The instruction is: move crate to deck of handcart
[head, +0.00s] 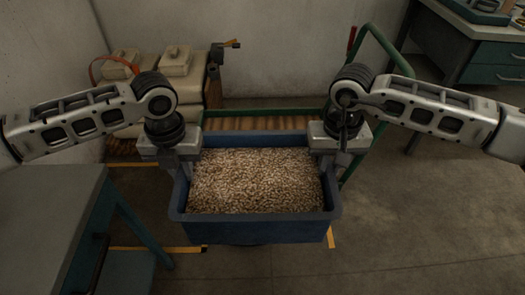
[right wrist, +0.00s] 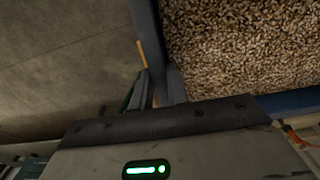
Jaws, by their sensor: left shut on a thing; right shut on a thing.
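The blue crate (head: 255,231), full of light brown pellets, is in the middle of the head view. It looks level and seems held above the floor. My left gripper (head: 184,166) is shut on its left wall, and my right gripper (head: 327,162) is shut on its right wall. In the right wrist view the fingers (right wrist: 160,90) straddle the crate's blue wall (right wrist: 147,32). The handcart, with a slatted wooden deck (head: 258,123) and green tube frame (head: 381,42), stands just beyond the crate. The crate hides the deck's near part.
Beige containers (head: 176,62) stand on a pallet at the back left. A green drawer bench (head: 487,55) is at the back right. Floor at the right is clear; yellow tape (head: 331,238) marks the floor.

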